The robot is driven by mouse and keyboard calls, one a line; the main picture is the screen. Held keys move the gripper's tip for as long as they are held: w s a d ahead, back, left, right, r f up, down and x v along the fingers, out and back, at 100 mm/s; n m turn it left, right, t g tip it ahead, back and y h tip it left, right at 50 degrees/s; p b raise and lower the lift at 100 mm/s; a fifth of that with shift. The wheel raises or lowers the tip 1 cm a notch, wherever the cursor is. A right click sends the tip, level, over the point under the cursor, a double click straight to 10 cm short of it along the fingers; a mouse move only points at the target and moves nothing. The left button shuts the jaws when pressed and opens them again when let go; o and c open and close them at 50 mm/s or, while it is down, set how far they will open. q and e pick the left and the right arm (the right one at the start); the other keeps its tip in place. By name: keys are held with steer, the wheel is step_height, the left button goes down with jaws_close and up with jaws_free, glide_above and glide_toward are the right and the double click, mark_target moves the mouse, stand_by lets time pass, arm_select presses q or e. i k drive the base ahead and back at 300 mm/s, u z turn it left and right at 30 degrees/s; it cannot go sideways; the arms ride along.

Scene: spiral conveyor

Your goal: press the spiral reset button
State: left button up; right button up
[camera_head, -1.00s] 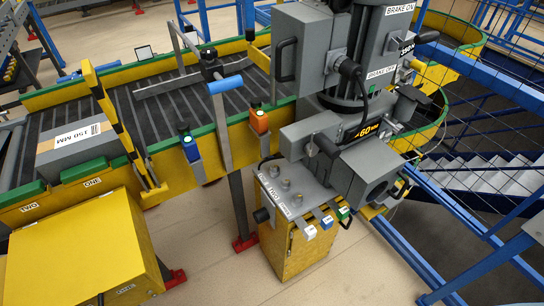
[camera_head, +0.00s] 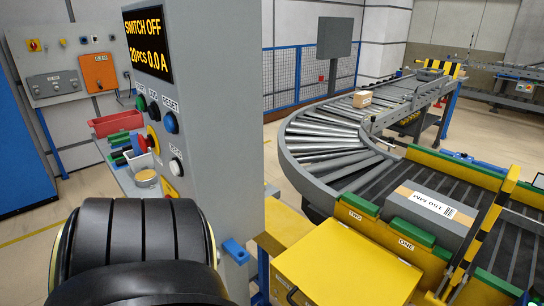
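A tall grey control panel (camera_head: 185,60) stands left of centre. Its lit display (camera_head: 148,42) reads "SWITCH OFF" and "20PCS 0.0 A". Below the display are a green button (camera_head: 141,103), a black knob (camera_head: 154,111) and a blue button (camera_head: 171,122). The small label above the blue one seems to read RESET. Lower down are a yellow-ringed control (camera_head: 153,137) and a white button (camera_head: 176,166). Whether any of these serves the spiral cannot be told. Neither gripper shows.
A large black rounded form fills the lower left near the panel. Right of the panel are a yellow sloped box (camera_head: 345,262), a curved roller conveyor (camera_head: 322,135) and a belt carrying a grey "150 MM" box (camera_head: 433,215). A side table behind the panel holds a red bin (camera_head: 116,123).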

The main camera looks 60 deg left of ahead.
mark_target(169, 124)
steer(key=u, duration=2.55)
